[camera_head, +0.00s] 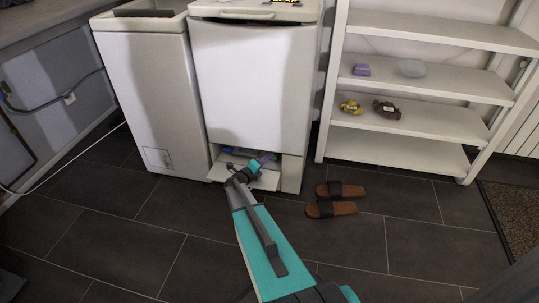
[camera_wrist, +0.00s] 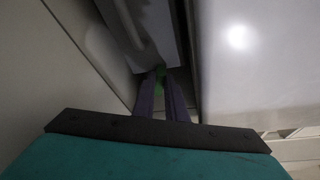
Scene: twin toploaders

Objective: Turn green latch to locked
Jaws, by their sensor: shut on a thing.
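The green latch (camera_wrist: 160,78) shows in the wrist view as a small green piece between the tips of my gripper (camera_wrist: 160,92). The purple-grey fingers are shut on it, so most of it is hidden. How far it is turned cannot be told. In the head view my gripper (camera_head: 262,160) reaches into the low opening of the right-hand toploader (camera_head: 248,80). The latch cannot be made out clearly in that view.
The left toploader (camera_head: 150,95) stands close beside the right one. A lowered white flap (camera_head: 265,180) lies under my gripper. Brown sandals (camera_head: 335,198) lie on the floor to the right, before a white shelf (camera_head: 400,140). The dark floor in front is mostly clear.

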